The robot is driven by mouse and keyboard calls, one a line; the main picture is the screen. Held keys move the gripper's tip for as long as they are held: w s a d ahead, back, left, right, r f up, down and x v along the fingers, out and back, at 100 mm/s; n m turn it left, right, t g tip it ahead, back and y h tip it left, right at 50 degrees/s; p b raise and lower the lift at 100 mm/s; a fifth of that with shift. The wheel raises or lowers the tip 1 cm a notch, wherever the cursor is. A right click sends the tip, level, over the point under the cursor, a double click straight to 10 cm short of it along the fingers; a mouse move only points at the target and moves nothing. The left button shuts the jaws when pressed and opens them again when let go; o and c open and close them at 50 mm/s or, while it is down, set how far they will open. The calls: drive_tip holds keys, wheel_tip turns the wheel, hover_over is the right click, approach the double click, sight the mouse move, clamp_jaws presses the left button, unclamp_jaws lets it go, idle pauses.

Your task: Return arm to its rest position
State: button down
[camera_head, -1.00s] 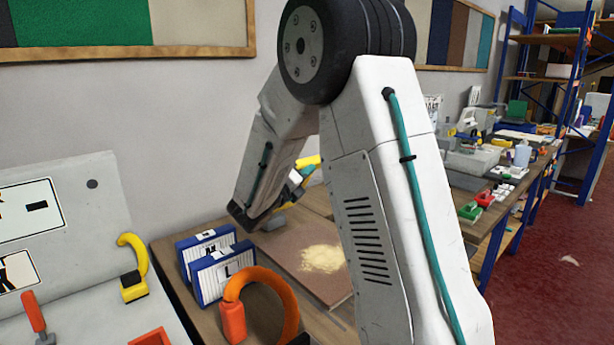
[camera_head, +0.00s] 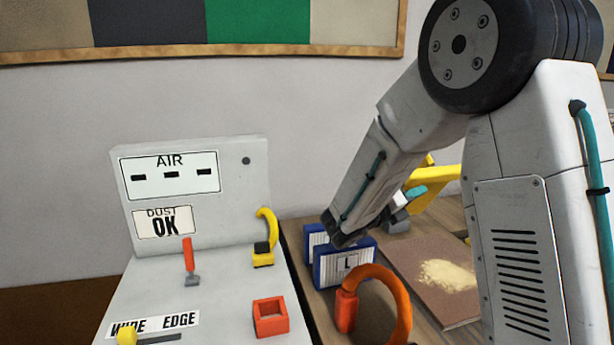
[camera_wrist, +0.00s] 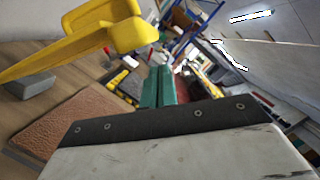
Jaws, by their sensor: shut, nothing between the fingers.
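My arm stands at the right of the head view, bent at its big dark joint, with the forearm reaching down and left over the bench. My gripper (camera_wrist: 158,86) shows in the wrist view as two teal fingers side by side, shut with nothing between them. In the head view the forearm hides most of it. A brown board (camera_head: 432,282) with a pale dusty patch lies on the bench, partly behind my arm. It also shows at lower left in the wrist view (camera_wrist: 62,124).
A yellow object (camera_wrist: 95,32) stands close beside my gripper in the wrist view. Blue-and-white boxes (camera_head: 345,268), one marked L, and an orange curved tool (camera_head: 400,300) sit near the forearm. A grey panel (camera_head: 190,200) reads AIR and DUST OK.

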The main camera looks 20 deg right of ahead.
drive_tip(key=s+a+f+m+g+y, duration=0.1)
drive_tip(key=s+f+m+g+y, duration=0.25)
drive_tip(key=s+m, duration=0.55)
drive_tip(key=s+a+f+m+g+y, duration=0.1)
drive_tip(key=s+f+m+g+y, duration=0.1)
drive_tip(key=s+m+g+y, duration=0.55)
drive_tip(key=s+a+r+m+t+y, duration=0.4)
drive_tip(key=s+a+m+t+y, duration=0.4)
drive_tip(key=s+a+m, duration=0.6)
drive_tip(key=shift+s+r, duration=0.15)
drive_tip(key=shift+s, duration=0.35)
